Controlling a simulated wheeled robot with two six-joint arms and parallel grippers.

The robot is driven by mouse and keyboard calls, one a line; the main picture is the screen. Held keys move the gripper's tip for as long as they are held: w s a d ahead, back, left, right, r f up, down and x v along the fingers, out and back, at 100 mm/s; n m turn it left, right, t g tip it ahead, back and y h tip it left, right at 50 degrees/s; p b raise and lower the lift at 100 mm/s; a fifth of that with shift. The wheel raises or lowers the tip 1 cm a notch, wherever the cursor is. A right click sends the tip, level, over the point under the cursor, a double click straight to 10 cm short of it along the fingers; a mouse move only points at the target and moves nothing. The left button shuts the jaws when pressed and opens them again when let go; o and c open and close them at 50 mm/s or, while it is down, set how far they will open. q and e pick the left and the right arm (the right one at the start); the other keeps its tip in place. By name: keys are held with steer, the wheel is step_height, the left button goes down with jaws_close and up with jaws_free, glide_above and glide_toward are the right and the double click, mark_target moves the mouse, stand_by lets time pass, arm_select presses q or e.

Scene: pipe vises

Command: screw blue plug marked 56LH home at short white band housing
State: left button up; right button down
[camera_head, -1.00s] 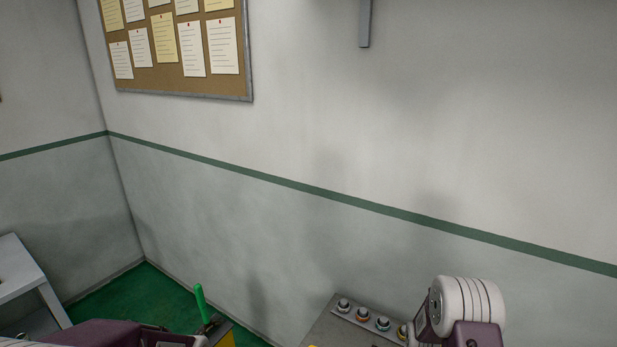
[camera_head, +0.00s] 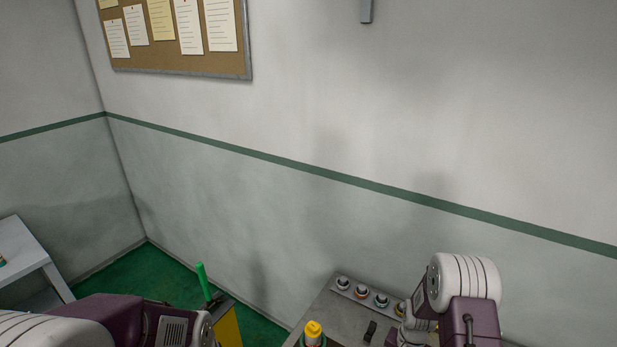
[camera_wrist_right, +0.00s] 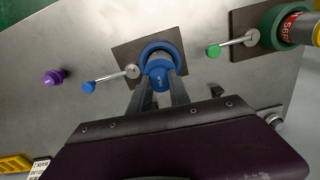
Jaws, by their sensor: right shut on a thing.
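In the right wrist view a blue plug (camera_wrist_right: 160,82) sits between the fingertips of my right gripper (camera_wrist_right: 160,92), which is shut on it. The plug is in line with a blue ring-shaped vise (camera_wrist_right: 148,52) that has a pale grey piece inside, right at the plug. I cannot tell whether the plug touches or enters it. No 56LH mark or band length is readable.
A green vise (camera_wrist_right: 270,28) with a green-tipped lever (camera_wrist_right: 213,50) holds a labelled pipe at the right. A blue-tipped lever (camera_wrist_right: 88,87) and purple plug (camera_wrist_right: 52,77) are left of the blue vise. Several fittings (camera_head: 361,292) line the bench; a yellow-topped piece (camera_head: 314,329) stands in front.

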steer(key=n, duration=0.6)
steer(key=shift+n, duration=0.4)
steer(key=shift+f+n, duration=0.1)
steer(key=shift+n, duration=0.8)
steer(key=shift+n, duration=0.8)
steer(key=n, duration=0.8)
steer(key=shift+n, duration=0.4)
steer(key=c, duration=2.1)
jaws_free()
steer(key=shift+d, duration=0.1)
jaws_close()
